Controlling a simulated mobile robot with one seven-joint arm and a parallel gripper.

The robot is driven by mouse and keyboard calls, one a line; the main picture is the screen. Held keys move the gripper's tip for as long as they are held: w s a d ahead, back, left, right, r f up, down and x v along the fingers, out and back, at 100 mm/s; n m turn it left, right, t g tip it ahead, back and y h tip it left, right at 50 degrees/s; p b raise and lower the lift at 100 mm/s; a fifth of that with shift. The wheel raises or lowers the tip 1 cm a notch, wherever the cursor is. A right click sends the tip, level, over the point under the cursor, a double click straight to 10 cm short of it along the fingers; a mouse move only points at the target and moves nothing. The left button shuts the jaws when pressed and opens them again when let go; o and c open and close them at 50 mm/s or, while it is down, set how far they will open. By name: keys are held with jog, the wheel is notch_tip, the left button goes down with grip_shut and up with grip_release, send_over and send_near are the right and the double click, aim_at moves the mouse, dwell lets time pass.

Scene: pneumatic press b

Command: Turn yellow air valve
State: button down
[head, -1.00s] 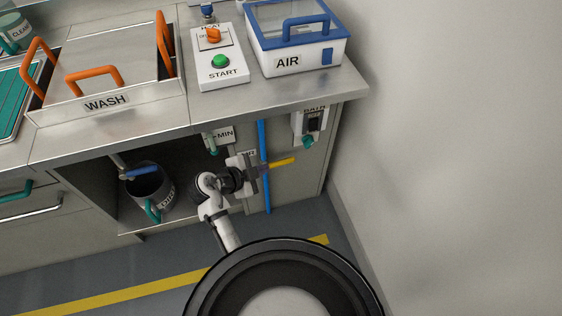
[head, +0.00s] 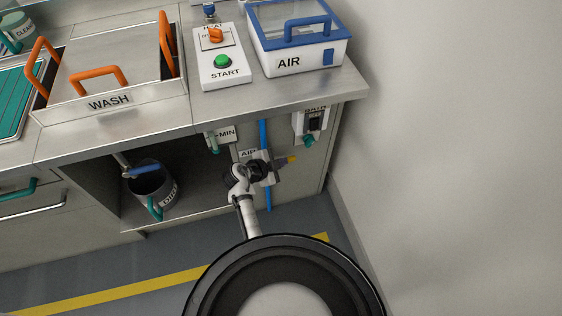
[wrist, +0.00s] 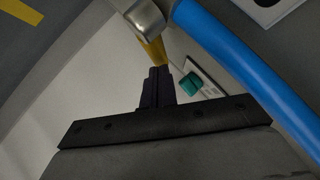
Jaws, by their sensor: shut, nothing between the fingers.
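The yellow air valve handle (head: 292,159) is on the blue pipe below the counter, beside the AIR label (head: 248,153). In the head view only its end shows, pointing right; my gripper (head: 281,161) covers the rest. In the wrist view the yellow handle (wrist: 152,48) runs from a metal valve body (wrist: 145,17) down to my fingertips (wrist: 158,72). The fingers are shut together with nothing between them. They overlap the handle's end in the picture; I cannot tell whether they touch it.
The blue pipe (head: 263,134) runs vertically behind my gripper and crosses the wrist view (wrist: 235,60). A BATH switch box (head: 309,124) with a teal knob is up and right. The counter edge (head: 270,112) overhangs above.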

jog(key=shift+f, duration=0.1)
jog(key=b, duration=0.2)
jog(key=shift+w+f+b, duration=0.25)
jog(key=shift+f+b, duration=0.05)
jog(key=shift+r, duration=0.1)
dwell(0.4)
jog(key=shift+r+p, duration=0.45)
jog(key=shift+r, duration=0.25)
jog(key=shift+d, duration=0.1)
